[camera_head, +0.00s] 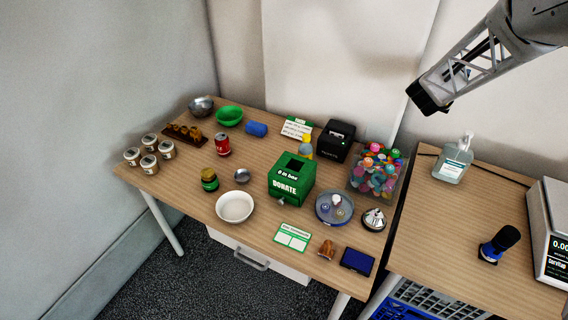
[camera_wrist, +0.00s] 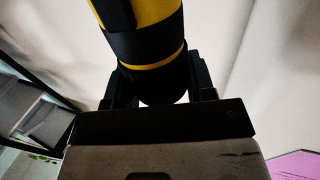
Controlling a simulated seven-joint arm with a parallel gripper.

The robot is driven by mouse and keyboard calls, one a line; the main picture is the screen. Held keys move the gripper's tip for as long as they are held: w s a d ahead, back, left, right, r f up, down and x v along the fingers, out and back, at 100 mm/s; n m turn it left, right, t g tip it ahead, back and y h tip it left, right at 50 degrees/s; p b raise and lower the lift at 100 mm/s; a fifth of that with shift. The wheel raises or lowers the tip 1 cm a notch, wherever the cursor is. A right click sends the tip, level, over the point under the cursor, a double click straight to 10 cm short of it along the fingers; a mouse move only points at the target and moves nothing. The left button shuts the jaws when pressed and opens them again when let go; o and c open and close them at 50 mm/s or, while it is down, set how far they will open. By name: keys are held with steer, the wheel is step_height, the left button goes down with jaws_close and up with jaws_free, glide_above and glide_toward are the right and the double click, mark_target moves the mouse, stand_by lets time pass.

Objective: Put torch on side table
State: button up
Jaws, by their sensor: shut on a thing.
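The torch (camera_wrist: 146,40) is a yellow and black cylinder in the wrist view. My gripper (camera_wrist: 159,88) is shut on it, with one black finger on each side of its rounded near end. The torch's far end runs out of the top of the picture. The head view shows part of my arm at the upper right, but I cannot make out the torch there. Two wooden tables show in the head view, a left table (camera_head: 190,185) and a right table (camera_head: 432,235). I cannot tell which is the side table.
The left table is crowded, with a green donate box (camera_head: 291,181), a white bowl (camera_head: 235,207) and a clear bin of colourful items (camera_head: 377,172). The right table holds a sanitizer bottle (camera_head: 453,160), a dark upright object (camera_head: 499,244) and a scale (camera_head: 552,245). Its front left is bare.

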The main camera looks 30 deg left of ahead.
steer(key=s+a+f+m+g+h, duration=0.1)
steer(key=s+a, duration=0.3)
steer(key=a, duration=1)
steer(key=s+a+f+m+h, duration=0.1)
steer(key=s+a+h, duration=0.15)
steer(key=a, duration=1.15)
steer(key=s+a+f+g, duration=0.1)
steer(key=s+a+f, duration=0.1)
steer(key=s+a, duration=0.8)
steer(key=s+a+f, duration=0.2)
steer(key=s+a, duration=0.6)
steer(key=a, duration=0.5)
step_height(320, 180, down, 10)
steer(key=shift+w+d+f+m, duration=0.2)
steer(key=shift+d+m, duration=0.1)
steer(key=shift+m, duration=0.1)
steer(key=shift+h, duration=0.25)
step_height(320, 180, down, 6)
steer(key=shift+f, duration=0.25)
